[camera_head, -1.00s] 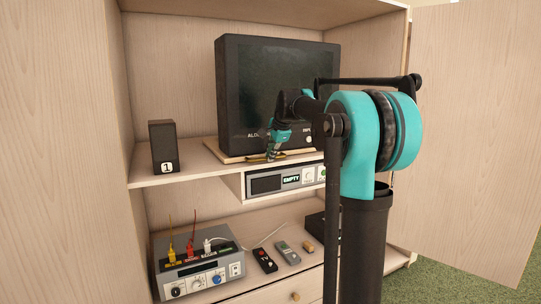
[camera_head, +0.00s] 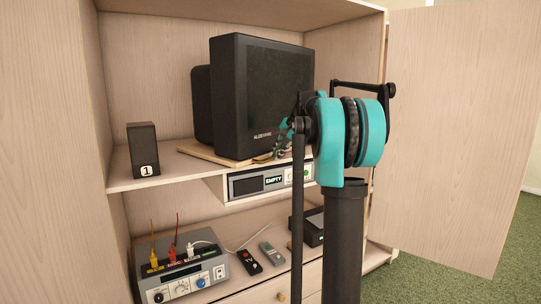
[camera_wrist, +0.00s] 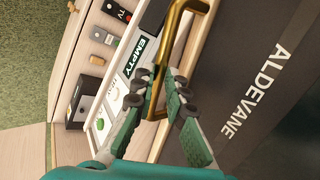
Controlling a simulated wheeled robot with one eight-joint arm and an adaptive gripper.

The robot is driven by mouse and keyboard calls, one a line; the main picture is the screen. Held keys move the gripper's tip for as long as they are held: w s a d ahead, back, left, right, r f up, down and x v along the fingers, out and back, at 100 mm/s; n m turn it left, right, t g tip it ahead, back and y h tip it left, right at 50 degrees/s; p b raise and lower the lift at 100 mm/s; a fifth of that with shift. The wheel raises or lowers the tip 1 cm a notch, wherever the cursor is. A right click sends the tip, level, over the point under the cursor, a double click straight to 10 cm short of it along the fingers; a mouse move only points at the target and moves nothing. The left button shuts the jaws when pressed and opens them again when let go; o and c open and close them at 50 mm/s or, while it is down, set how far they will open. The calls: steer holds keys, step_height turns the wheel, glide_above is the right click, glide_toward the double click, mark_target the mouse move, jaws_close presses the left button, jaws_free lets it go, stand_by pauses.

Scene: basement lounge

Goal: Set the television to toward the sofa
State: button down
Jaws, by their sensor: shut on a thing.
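The black television (camera_head: 228,95) stands on a thin wooden board (camera_head: 205,154) on the cabinet's middle shelf. Its screen faces right and forward, and its back bulge shows at the left. A brass handle (camera_wrist: 180,32) shows in the wrist view, beside the television's front with the word ALDEVANE (camera_wrist: 253,92). My gripper (camera_wrist: 163,88) is shut on the brass handle. In the head view my gripper (camera_head: 272,156) is at the board's front edge, partly hidden by my arm. No sofa is in view.
A small black speaker marked 1 (camera_head: 143,150) stands left on the shelf. A player reading EMPTY (camera_head: 262,183) hangs under it. Below are a grey control box (camera_head: 182,276) with plugs, remotes (camera_head: 249,262) and a black box (camera_head: 312,228). An open cabinet door (camera_head: 450,140) stands at right.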

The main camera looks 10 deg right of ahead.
steer(key=shift+d, duration=0.25)
steer(key=c, duration=1.5)
jaws_free()
steer(key=shift+c, duration=0.2)
steer(key=v, duration=1.2)
